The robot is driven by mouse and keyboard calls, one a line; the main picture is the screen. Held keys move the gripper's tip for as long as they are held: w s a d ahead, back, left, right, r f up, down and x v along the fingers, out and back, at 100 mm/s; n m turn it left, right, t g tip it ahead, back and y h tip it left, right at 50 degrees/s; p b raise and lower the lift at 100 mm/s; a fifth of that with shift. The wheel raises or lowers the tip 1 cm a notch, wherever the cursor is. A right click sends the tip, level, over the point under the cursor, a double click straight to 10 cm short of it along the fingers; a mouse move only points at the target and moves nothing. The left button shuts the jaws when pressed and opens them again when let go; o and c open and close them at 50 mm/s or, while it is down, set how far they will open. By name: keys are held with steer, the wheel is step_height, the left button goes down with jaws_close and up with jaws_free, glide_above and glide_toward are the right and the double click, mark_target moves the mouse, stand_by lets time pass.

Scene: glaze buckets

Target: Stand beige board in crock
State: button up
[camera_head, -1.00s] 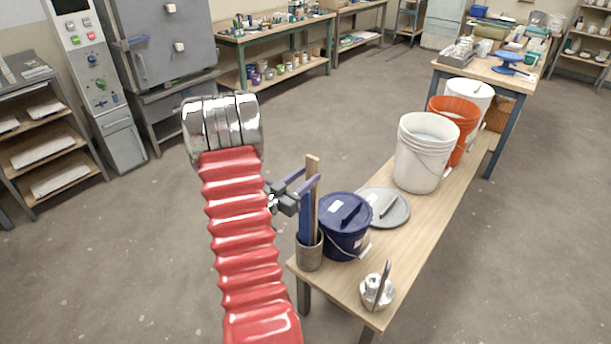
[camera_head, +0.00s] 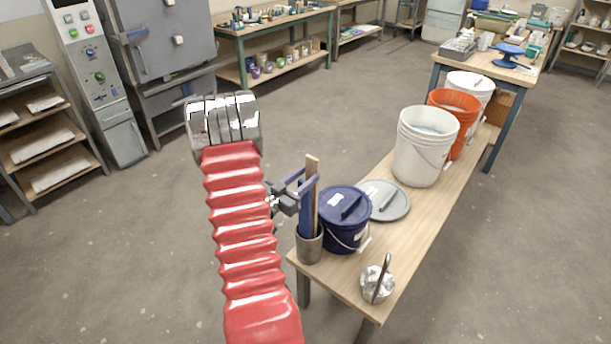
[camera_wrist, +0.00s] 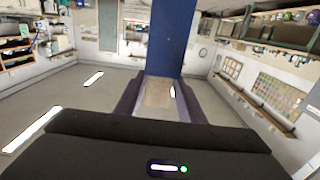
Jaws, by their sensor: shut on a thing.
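The beige board (camera_head: 313,185) stands upright at the near left corner of the table, with its lower part at the grey crock (camera_head: 309,247). A blue board (camera_head: 305,218) stands in the crock beside it. My gripper (camera_head: 305,186) is shut on the beige board near its upper end, above the crock. In the wrist view the beige board (camera_wrist: 158,93) shows between my fingers (camera_wrist: 160,103), and the blue board (camera_wrist: 171,40) rises just beyond it. The beige board's bottom end is hidden, so how deep it sits cannot be told.
A lidded dark blue bucket (camera_head: 343,222) stands close to the right of the crock. A grey lid (camera_head: 387,203) lies behind it, and a small metal vessel (camera_head: 377,285) stands in front. A white bucket (camera_head: 424,150) and an orange bucket (camera_head: 457,112) stand farther along the table (camera_head: 425,235).

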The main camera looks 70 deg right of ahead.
steer(key=shift+f, duration=0.25)
steer(key=o, duration=1.4)
steer(key=shift+c, duration=0.5)
